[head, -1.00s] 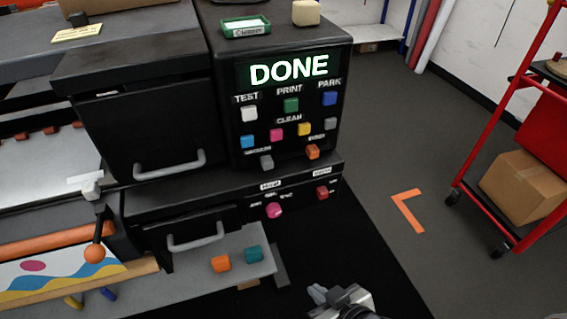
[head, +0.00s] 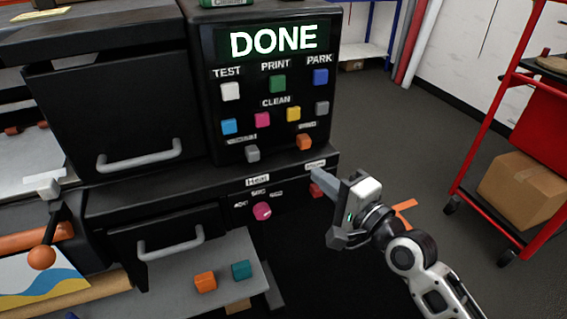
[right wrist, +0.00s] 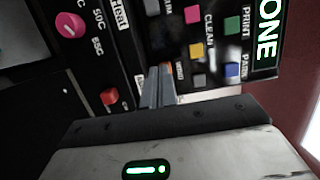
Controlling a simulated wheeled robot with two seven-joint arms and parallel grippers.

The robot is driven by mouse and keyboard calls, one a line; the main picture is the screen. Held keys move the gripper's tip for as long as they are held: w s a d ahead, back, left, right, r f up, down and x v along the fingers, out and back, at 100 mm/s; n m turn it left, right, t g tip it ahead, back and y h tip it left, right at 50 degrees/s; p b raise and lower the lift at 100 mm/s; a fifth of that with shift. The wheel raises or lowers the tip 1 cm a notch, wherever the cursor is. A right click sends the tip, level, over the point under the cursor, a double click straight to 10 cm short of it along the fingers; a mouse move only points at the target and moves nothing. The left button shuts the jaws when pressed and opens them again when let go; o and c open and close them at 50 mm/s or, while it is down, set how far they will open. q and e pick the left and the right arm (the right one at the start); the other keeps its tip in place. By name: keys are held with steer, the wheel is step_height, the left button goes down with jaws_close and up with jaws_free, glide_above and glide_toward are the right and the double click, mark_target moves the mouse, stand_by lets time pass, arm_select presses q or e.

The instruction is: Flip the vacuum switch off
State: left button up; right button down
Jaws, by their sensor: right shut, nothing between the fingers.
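The grey switch (head: 253,153) under a blurred label that seems to read VACUUM sits at the lower left of the black control panel (head: 210,60). Whether it stands on or off I cannot tell. A grey switch, likely this one, shows at the top edge of the right wrist view (right wrist: 152,6). My right gripper (head: 318,178) is shut and empty, in front of the panel's lower right, right of and below the grey switch and apart from it. Its fingers (right wrist: 158,86) point toward the panel near the orange switch (head: 304,142). My left gripper is not in view.
The display reads DONE (head: 273,40). Coloured buttons sit above the switch. A pink knob (head: 262,211) and a red switch (head: 316,190) are on the lower ledge, the red one close to my fingers. A red cart with a cardboard box (head: 523,188) stands at right.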

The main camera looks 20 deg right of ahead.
mark_target(252, 153)
steer(key=x, duration=0.9)
steer(key=shift+w, duration=0.2)
steer(key=a, duration=0.3)
steer(key=shift+w+a+p, duration=0.15)
steer(key=shift+p, duration=0.25)
steer(key=shift+a, duration=0.45)
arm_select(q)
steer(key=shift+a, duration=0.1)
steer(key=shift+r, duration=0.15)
